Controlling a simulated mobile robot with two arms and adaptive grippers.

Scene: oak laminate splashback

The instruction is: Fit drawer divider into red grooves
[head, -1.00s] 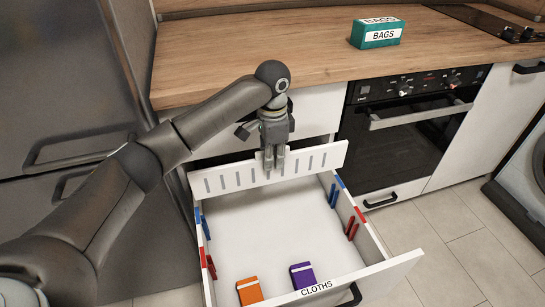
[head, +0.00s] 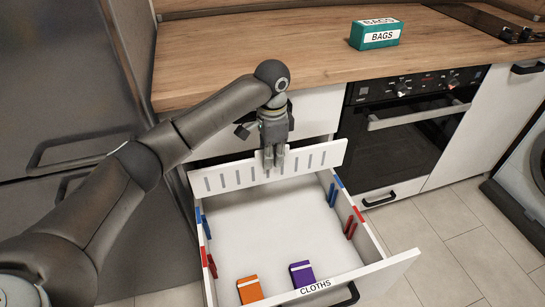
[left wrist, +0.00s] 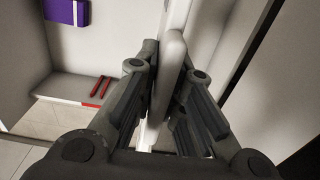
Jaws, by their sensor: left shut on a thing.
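My left gripper (head: 273,158) is shut on the white slotted drawer divider (head: 232,178). It holds the divider upright, crosswise at the back of the open drawer (head: 250,225). The divider also shows between the fingers in the left wrist view (left wrist: 171,70). Red grooves sit on the right wall (head: 351,222) and left wall (head: 209,263), nearer the drawer front than the divider. Blue grooves (head: 333,191) lie farther back, with others on the left wall (head: 206,227). The divider's lower edge appears near the top of the drawer walls; exact height is unclear. My right gripper is not in view.
An orange packet (head: 249,289) and a purple packet (head: 302,274) lie near the drawer front, labelled CLOTHS. The drawer floor between them and the divider is clear. A teal BAGS box (head: 375,35) stands on the counter. An oven (head: 405,130) is to the right.

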